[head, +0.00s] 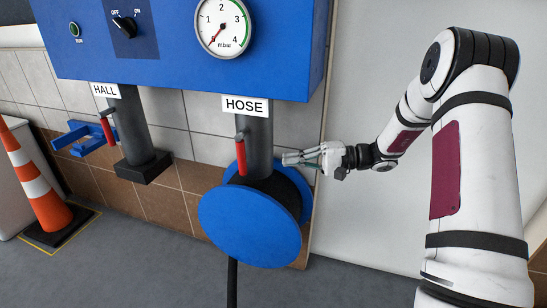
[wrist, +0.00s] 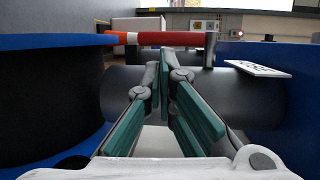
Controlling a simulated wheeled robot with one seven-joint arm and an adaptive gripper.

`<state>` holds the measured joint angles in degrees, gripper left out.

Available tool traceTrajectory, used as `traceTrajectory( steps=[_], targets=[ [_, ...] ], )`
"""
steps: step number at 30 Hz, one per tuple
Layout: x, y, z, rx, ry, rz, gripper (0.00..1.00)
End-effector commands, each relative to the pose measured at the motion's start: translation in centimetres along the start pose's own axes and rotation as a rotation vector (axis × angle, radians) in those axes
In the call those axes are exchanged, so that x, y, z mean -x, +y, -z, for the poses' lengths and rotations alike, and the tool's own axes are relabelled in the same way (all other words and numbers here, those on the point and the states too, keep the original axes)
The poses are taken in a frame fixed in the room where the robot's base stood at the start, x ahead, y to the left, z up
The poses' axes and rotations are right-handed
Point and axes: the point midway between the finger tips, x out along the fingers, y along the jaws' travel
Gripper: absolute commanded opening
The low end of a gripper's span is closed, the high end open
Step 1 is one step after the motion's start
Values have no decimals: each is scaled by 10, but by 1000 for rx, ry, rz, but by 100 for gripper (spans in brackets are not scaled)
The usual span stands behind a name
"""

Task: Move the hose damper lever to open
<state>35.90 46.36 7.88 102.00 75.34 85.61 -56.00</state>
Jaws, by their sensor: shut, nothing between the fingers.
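The red hose damper lever (head: 241,158) hangs straight down on the front of the grey hose pipe (head: 260,140), below the white HOSE label (head: 245,106). My gripper (head: 286,158) is just right of the pipe, at about the lever's height, with its fingers pointing left. In the wrist view the red lever (wrist: 170,39) lies across the top, with its grey pivot (wrist: 209,48) at its right end. There my gripper's green-padded fingers (wrist: 171,60) are shut and empty, their tips just below the lever and in front of the pipe (wrist: 120,88). I cannot tell whether they touch anything.
A blue hose reel (head: 250,227) stands below the pipe. The HALL pipe (head: 130,125) has its own red lever (head: 109,130) hanging down. The blue cabinet (head: 170,70) with a gauge (head: 222,25) is above. A traffic cone (head: 38,185) stands at the left.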

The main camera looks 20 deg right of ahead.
Motion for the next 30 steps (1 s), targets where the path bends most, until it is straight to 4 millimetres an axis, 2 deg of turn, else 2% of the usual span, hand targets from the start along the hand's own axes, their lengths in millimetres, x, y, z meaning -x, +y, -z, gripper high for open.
traceTrajectory(
  steps=[3, 7, 12, 17, 20, 23, 30],
  targets=[
    [21, 0, 0, 0, 2, 0, 0],
    [34, 2, 0, 0, 1, 1, 0],
    [42, 4, 0, 0, -1, 1, 0],
    [38, -3, -6, 0, -21, -16, 0],
    [27, -19, -24, -2, -76, -66, 0],
    [12, -42, -54, -6, -159, -151, 0],
    [-9, -87, -146, -14, -335, -412, 0]
  ],
)
